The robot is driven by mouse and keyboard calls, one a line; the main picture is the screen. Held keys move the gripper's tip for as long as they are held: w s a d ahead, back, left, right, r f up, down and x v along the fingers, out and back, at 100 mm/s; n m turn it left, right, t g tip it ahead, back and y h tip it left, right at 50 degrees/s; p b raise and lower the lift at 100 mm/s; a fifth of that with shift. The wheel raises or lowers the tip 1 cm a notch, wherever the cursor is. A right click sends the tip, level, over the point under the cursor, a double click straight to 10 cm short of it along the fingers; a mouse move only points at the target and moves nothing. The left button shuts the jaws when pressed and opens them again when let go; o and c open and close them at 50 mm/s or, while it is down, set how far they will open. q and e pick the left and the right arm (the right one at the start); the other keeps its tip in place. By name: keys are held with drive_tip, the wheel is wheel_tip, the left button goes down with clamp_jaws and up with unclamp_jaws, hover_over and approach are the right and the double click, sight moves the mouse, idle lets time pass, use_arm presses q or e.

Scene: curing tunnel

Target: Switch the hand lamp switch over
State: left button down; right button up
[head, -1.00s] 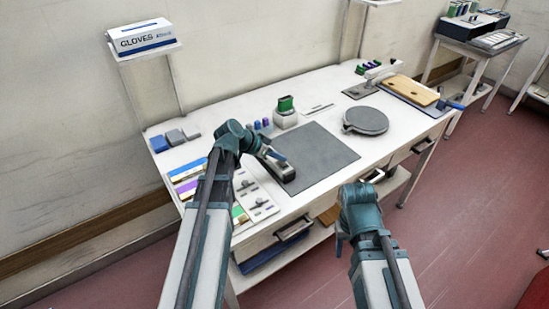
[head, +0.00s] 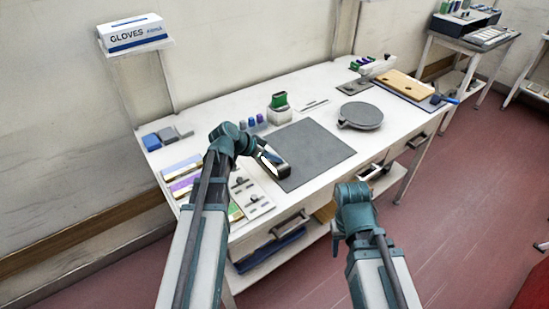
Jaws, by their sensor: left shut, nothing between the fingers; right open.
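The hand lamp appears to be the dark, elongated object (head: 274,163) with a pale strip, lying at the left edge of the grey mat (head: 313,152). Its switch is too small or too covered to make out. My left gripper (head: 259,149) reaches in from the left, right at the lamp's upper left end. It is shut with nothing held. Its fingertips are hard to see, and I cannot tell whether they touch the lamp. My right gripper (head: 353,191) is open and empty, in front of the table's front edge and well away from the lamp.
A board with small fittings (head: 252,207) and coloured strips (head: 184,174) lie left of the lamp. A green-topped block (head: 280,109) stands behind the mat. A round grey plate (head: 360,116) is to the right. Drawer handles (head: 289,224) stick out in front. Most of the mat is clear.

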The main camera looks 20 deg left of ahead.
use_arm(q)
drive_tip(key=shift+a, duration=0.1)
drive_tip(key=shift+w+a+r, duration=0.2)
drive_tip(key=shift+w+a, duration=0.3)
use_arm(e)
drive_tip(key=shift+r, duration=0.2)
use_arm(q)
drive_tip(key=shift+r+p, duration=0.1)
drive_tip(key=shift+p, duration=0.2)
drive_tip(key=shift+d+r+p, duration=0.1)
drive_tip(key=shift+r+p, duration=0.3)
drive_tip(key=shift+p, duration=0.05)
drive_tip(key=s+a+r+p, duration=0.3)
drive_tip(key=s+r+p, duration=0.3)
drive_tip(key=r+p, duration=0.4)
drive_tip(key=shift+s+a, duration=0.2)
drive_tip(key=shift+a, duration=0.1)
use_arm(e)
wheel_tip(320, 180, up, 11)
drive_tip(key=a, duration=0.1)
drive_tip(key=shift+s+a, duration=0.3)
drive_tip(key=shift+a, duration=0.05)
